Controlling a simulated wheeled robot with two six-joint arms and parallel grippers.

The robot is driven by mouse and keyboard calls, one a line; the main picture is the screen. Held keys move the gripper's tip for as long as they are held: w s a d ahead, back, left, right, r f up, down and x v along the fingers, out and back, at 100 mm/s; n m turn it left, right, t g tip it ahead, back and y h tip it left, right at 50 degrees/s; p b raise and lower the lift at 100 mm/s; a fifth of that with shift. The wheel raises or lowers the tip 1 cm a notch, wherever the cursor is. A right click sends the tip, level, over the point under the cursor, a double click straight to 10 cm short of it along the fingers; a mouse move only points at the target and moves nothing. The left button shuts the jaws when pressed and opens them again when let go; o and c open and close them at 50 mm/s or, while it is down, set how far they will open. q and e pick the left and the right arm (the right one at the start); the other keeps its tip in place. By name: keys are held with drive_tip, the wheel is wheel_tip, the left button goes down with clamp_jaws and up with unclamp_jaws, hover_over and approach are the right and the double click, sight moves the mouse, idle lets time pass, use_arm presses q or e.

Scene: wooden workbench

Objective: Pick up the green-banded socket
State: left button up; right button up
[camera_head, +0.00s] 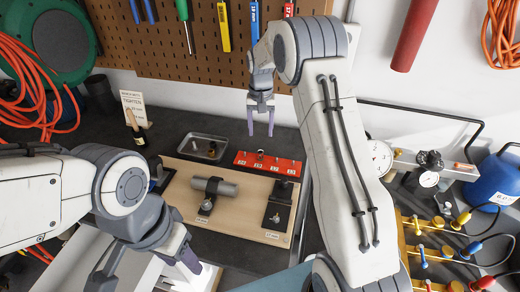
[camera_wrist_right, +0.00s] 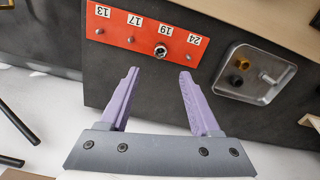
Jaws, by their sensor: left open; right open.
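No green band can be made out on any socket. One metal socket (camera_wrist_right: 161,51) stands on the red rack (camera_wrist_right: 118,35) by the 19 label; it also shows small in the head view (camera_head: 260,153). A metal tray (camera_wrist_right: 270,58) holds a brass-coloured piece (camera_wrist_right: 244,64) and a dark socket (camera_wrist_right: 236,81); the tray is behind the board in the head view (camera_head: 188,138). My right gripper (camera_head: 260,132) is open and empty above the rack area, its fingers apart in the wrist view (camera_wrist_right: 160,73). My left gripper (camera_head: 148,268) is open at the front left.
A wooden board (camera_head: 235,222) carries a grey cylinder in a clamp (camera_head: 214,187) and a black block (camera_head: 278,206). A bottle and a card (camera_head: 133,107) stand left of the tray. Brass valve fittings (camera_head: 422,255) and a blue container (camera_head: 488,184) are at the right.

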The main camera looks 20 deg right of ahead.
drive_tip(key=p, duration=0.1)
hover_over(261, 152)
wheel_tip(261, 152, down, 4)
drive_tip(key=shift+s+a+f, duration=0.1)
drive_tip(key=shift+f, duration=0.1)
drive_tip(key=f+p, duration=0.2)
drive_tip(key=f, duration=0.1)
drive_tip(key=f+p, duration=0.1)
drive_tip(key=f, duration=0.1)
drive_tip(key=shift+s+a, duration=0.1)
drive_tip(key=shift+s, duration=0.15)
drive_tip(key=shift+f, duration=0.15)
clamp_jaws()
